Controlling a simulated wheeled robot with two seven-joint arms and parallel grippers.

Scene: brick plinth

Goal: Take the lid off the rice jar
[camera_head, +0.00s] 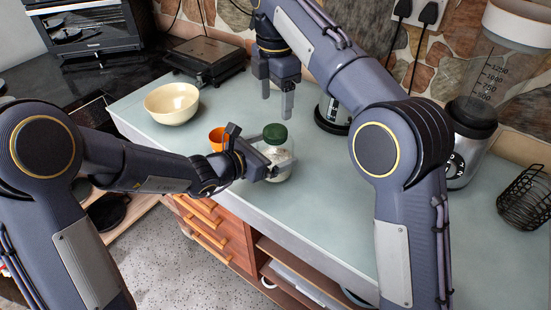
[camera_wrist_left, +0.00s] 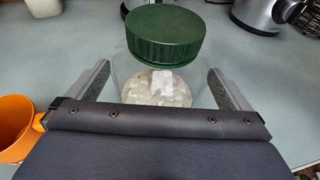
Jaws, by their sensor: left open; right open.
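The rice jar (camera_head: 281,158) is clear glass with pale contents and stands upright on the counter. Its dark green lid (camera_head: 275,133) sits on top; in the left wrist view the ribbed lid (camera_wrist_left: 165,35) is large and near. My left gripper (camera_head: 272,163) is open, with one finger on each side of the jar body (camera_wrist_left: 160,85), below the lid. I cannot tell whether the fingers touch the glass. My right gripper (camera_head: 277,102) is open and empty, pointing down above the counter, behind the jar and higher than its lid.
An orange cup (camera_head: 217,138) stands close left of the jar, beside my left gripper. A cream bowl (camera_head: 172,104) and a dark grill (camera_head: 205,58) stand at the back left. A blender (camera_head: 470,125) and a black wire basket (camera_head: 525,197) stand right. The counter's right front is clear.

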